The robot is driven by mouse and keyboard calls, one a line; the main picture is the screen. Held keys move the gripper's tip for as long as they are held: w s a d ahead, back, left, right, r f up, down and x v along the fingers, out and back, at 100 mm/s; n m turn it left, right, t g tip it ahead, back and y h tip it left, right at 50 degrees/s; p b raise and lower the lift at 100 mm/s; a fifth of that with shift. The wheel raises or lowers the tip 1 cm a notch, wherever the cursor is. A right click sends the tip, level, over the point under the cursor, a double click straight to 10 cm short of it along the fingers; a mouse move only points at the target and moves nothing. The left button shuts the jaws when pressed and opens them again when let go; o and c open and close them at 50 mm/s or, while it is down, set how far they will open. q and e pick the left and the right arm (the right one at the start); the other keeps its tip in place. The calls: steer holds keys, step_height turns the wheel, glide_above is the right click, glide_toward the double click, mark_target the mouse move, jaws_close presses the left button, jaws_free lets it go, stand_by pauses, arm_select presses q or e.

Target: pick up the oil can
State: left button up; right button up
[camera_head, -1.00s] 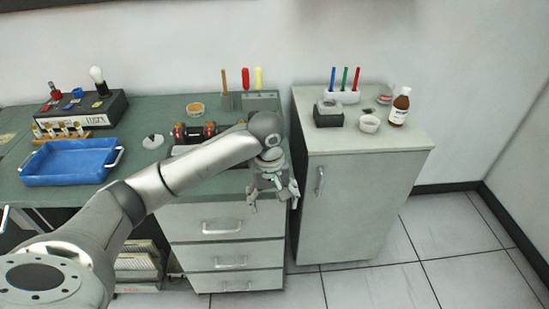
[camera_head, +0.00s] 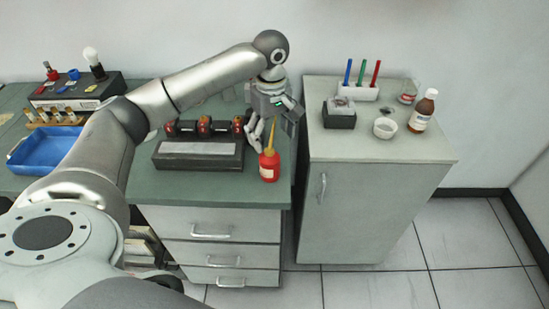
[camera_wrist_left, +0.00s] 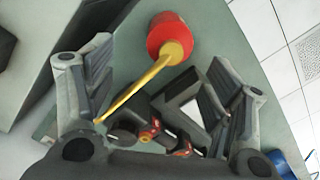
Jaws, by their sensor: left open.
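The oil can (camera_head: 269,168) has a red body and a thin yellow spout. It stands upright near the front right corner of the green desk top (camera_head: 215,188). My left gripper (camera_head: 272,127) is open above the can, with its fingers around the height of the spout. In the left wrist view the red can body (camera_wrist_left: 166,32) lies just beyond the open fingertips (camera_wrist_left: 160,68), and the yellow spout runs between the fingers toward the left one. Nothing is gripped. My right gripper is not in view.
A black device with red-capped parts (camera_head: 198,155) sits left of the can. The grey cabinet (camera_head: 380,150) on the right holds a brown bottle (camera_head: 422,112), a white cup (camera_head: 385,128), a dark box (camera_head: 338,115) and a pen holder (camera_head: 360,92). A blue tray (camera_head: 45,150) is at left.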

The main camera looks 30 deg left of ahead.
mark_target(270, 147)
arm_select(q)
steer(key=f, duration=0.2)
steer(key=shift+s+f, duration=0.35)
steer(key=shift+s, duration=0.05)
steer(key=shift+f, duration=0.35)
steer(key=f, duration=0.1)
steer(key=f+p, duration=0.1)
steer(key=f, duration=0.2)
steer(key=shift+s+f+p, duration=0.1)
steer(key=shift+s+p, duration=0.2)
steer(key=shift+f, duration=0.2)
steer(key=shift+w, duration=0.1)
steer(key=c, duration=1.2)
steer(key=shift+c, duration=0.4)
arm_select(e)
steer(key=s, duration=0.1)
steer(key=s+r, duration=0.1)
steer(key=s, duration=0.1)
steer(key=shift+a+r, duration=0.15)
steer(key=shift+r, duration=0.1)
arm_select(q)
steer(key=shift+r, duration=0.15)
